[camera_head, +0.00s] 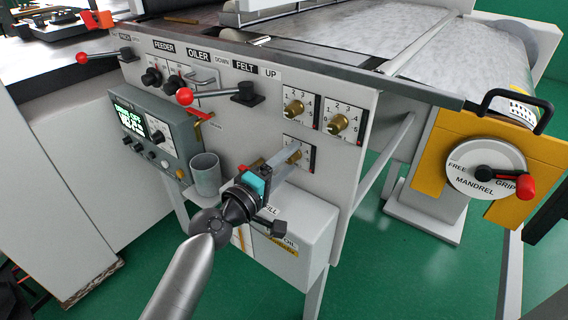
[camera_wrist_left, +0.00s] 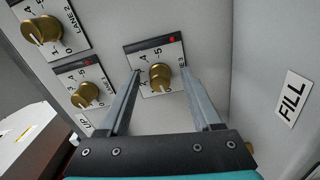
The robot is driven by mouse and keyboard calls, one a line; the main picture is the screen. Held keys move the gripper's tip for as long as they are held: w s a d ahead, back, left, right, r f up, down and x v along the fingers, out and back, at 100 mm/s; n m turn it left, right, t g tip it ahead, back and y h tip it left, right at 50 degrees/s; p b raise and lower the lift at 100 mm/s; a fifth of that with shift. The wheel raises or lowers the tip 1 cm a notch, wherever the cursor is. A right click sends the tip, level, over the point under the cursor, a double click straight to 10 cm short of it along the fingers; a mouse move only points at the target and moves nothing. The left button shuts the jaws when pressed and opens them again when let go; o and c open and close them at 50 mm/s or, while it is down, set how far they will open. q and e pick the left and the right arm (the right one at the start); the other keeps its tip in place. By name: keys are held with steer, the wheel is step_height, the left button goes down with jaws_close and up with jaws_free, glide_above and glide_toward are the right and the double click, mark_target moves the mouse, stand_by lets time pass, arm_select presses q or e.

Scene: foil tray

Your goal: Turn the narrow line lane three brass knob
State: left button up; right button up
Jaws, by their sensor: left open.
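The lane three brass knob (camera_wrist_left: 160,77) sits on a white numbered dial plate (camera_wrist_left: 151,55) with a red dot, partly lettered "E 3". In the left wrist view it lies between my left gripper's fingertips (camera_wrist_left: 161,72), with a gap on each side. My left gripper (camera_head: 281,157) is open and reaches the lower dial in the head view, where its fingers partly cover the knob (camera_head: 294,155). The pointer's exact setting is too small to read. My right gripper does not show.
The lane two knob (camera_wrist_left: 42,30) and another brass knob (camera_wrist_left: 85,95) are close by. Red-balled levers (camera_head: 185,97), a grey cup (camera_head: 205,175) and a control box (camera_head: 150,130) are left of the dials. A FILL box (camera_head: 290,232) is below.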

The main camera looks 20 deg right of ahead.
arm_select(q)
steer(key=shift+s+a, duration=0.3)
steer(key=shift+a, duration=0.1)
steer(key=p+v, duration=0.1)
steer(key=v, duration=0.5)
steer(key=shift+a, duration=0.15)
steer(key=v, duration=0.8)
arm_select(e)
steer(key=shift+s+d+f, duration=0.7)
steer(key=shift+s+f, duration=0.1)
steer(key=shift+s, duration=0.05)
